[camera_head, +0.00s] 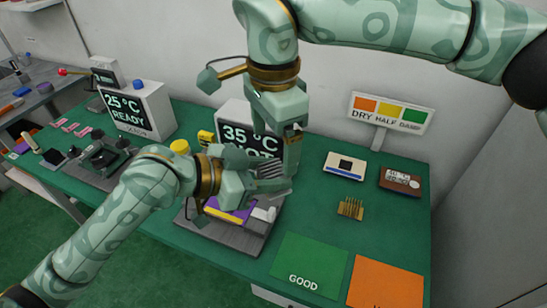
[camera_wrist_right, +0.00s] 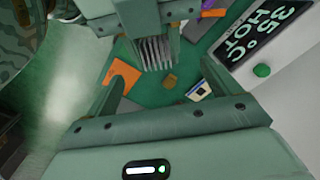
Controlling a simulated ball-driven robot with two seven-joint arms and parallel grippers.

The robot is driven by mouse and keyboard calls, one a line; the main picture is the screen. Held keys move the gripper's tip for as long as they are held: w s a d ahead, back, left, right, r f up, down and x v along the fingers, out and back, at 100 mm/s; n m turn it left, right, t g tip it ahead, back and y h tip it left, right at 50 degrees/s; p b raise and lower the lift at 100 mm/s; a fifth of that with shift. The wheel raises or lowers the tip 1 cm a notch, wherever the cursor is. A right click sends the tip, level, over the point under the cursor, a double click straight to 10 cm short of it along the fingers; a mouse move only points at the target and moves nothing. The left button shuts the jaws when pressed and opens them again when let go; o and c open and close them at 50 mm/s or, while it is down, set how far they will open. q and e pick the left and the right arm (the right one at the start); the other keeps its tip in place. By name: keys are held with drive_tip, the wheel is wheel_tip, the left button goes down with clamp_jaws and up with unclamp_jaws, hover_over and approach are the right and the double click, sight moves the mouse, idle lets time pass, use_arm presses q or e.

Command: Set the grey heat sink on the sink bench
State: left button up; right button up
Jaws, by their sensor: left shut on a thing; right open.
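The grey heat sink (camera_head: 268,184), a finned block, is held by my left gripper (camera_head: 250,178) above a grey plate in front of the "35°C HOT" box. In the right wrist view its fins (camera_wrist_right: 156,52) show at the top middle, below my left gripper (camera_wrist_right: 138,18). My right gripper (camera_head: 288,165) comes down from above, close beside the heat sink. Its two fingers are apart in the right wrist view (camera_wrist_right: 160,85), with the heat sink beyond and between them. Whether they touch it is unclear. I cannot tell which surface is the sink bench.
The grey plate (camera_head: 222,233) bears a purple and yellow piece. A "25°C READY" box (camera_head: 140,110) and a dark fixture (camera_head: 100,158) stand left. A gold finned piece (camera_head: 350,208), cards and green (camera_head: 310,262) and orange (camera_head: 385,283) mats lie right, with bare table between.

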sight(261, 170)
wheel_tip(261, 170, up, 5)
drive_tip(key=c, duration=0.4)
drive_tip(key=shift+s+a, duration=0.25)
drive_tip(key=shift+a, duration=0.15)
drive_tip(key=c, duration=0.5)
drive_tip(key=shift+s+a+m, duration=0.1)
drive_tip(key=shift+a+m, duration=0.25)
drive_tip(key=shift+m, duration=0.15)
drive_tip(key=shift+c, duration=0.2)
use_arm(q)
drive_tip(key=a+m+g, duration=0.1)
drive_tip(key=m+g, duration=0.1)
drive_tip(key=s+a+m+g+h, duration=0.1)
drive_tip(key=a+m+g, duration=0.1)
drive_tip(key=g, duration=0.1)
drive_tip(key=shift+a+m, duration=0.1)
drive_tip(key=shift+m, duration=0.2)
drive_tip(key=shift+h, duration=0.3)
drive_tip(key=shift+r, duration=0.15)
use_arm(e)
wheel_tip(261, 170, down, 11)
drive_tip(key=a+m, duration=0.1)
drive_tip(key=m, duration=2)
drive_tip(key=shift+s+a+m, duration=0.15)
drive_tip(key=shift+s+m, duration=0.25)
drive_tip(key=shift+s, duration=0.05)
drive_tip(key=shift+r, duration=0.1)
clamp_jaws()
